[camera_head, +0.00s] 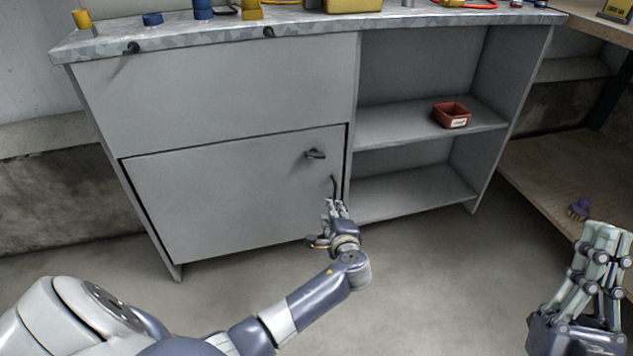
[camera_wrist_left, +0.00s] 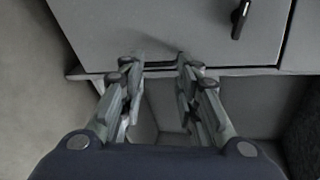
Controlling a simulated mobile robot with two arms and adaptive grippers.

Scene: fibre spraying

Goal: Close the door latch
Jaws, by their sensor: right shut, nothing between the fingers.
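The grey door (camera_head: 230,190) is the lower left front of the cabinet and looks closed or nearly so. A dark latch handle (camera_head: 316,153) sticks out near its upper right corner. My left gripper (camera_head: 334,205) is in front of the door's lower right part, below the latch handle and apart from it. In the left wrist view my left gripper (camera_wrist_left: 155,64) has its fingers spread with nothing between them, and a dark handle (camera_wrist_left: 240,18) shows at upper right. A thin dark shape by the fingertips in the head view is unclear. My right gripper (camera_head: 607,232) is shut and empty at far right.
Open shelves to the right hold a red bin (camera_head: 451,114). The countertop (camera_head: 180,42) carries blue and yellow items, with dark knobs on its front edge. A wooden shelf (camera_head: 560,165) with a purple object (camera_head: 579,208) stands at right. The floor in front is clear.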

